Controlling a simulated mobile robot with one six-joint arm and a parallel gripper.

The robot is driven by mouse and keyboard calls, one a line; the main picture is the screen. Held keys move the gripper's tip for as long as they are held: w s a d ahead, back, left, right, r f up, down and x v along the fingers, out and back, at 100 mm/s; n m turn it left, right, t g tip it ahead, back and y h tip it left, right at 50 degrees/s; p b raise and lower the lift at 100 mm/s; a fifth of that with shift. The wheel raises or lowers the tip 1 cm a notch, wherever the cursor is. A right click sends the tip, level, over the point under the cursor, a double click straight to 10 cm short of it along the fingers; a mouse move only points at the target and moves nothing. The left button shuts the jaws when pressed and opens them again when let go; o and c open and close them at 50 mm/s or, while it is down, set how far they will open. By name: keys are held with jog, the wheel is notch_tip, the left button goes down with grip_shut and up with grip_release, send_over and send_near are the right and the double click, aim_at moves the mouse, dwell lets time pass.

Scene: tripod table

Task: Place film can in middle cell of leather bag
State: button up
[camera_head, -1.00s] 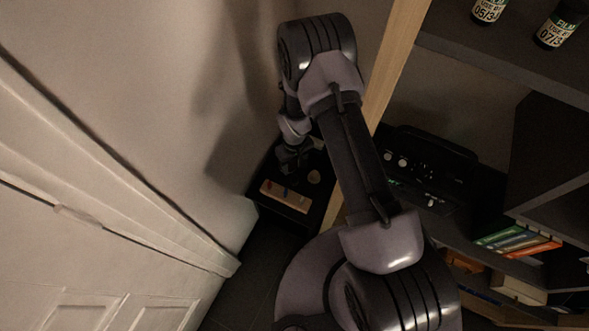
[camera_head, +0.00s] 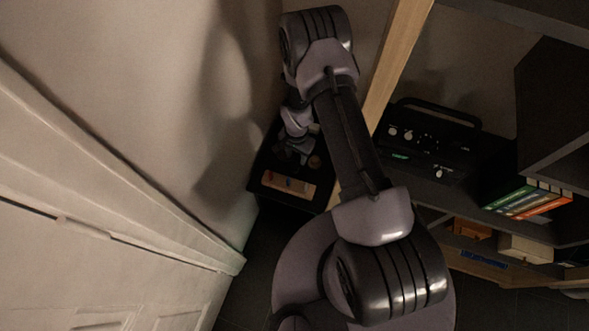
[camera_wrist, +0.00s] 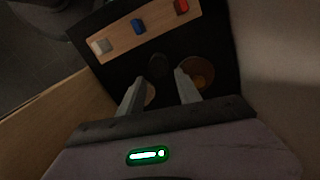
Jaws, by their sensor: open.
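A small black cylinder (camera_wrist: 158,65), which looks like the film can, stands on a dark tabletop (camera_wrist: 105,45) in the wrist view. My gripper (camera_wrist: 159,79) is open. Its two fingers point toward the cylinder, with the fingertips to either side of its near edge; I cannot tell whether they touch it. In the head view my gripper (camera_head: 290,154) hangs over the small dark table (camera_head: 262,168), and the cylinder cannot be made out there. I cannot identify a leather bag in either view.
A wooden strip (camera_wrist: 122,38) holds a grey, a blue and a red block. A brown round dish (camera_wrist: 207,70) is close beside the right finger; a tan round thing (camera_wrist: 151,95) is partly behind the left. A wall, a wooden post (camera_head: 392,75) and shelves flank the table.

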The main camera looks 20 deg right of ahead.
jog(key=f+b, duration=0.1)
jog(key=f, duration=0.1)
jog(key=f+b, duration=0.1)
jog(key=f, duration=0.2)
jog(key=shift+s+a+f+b, duration=0.25)
jog(key=shift+f+b, duration=0.1)
jog(key=shift+b, duration=0.05)
jog(key=shift+r, duration=0.15)
jog(key=shift+c, duration=0.7)
grip_shut()
jog(key=shift+r, duration=0.1)
notch_tip(320, 180, up, 9)
jog(key=p, duration=0.4)
jog(key=shift+r, duration=0.7)
notch_tip(320, 180, up, 12)
jog(key=w+n, duration=0.1)
jog(key=n, duration=0.3)
notch_tip(320, 180, up, 14)
jog(key=n, duration=0.5)
send_over(295, 164)
jog(key=s, duration=0.3)
jog(key=shift+w+f, duration=0.15)
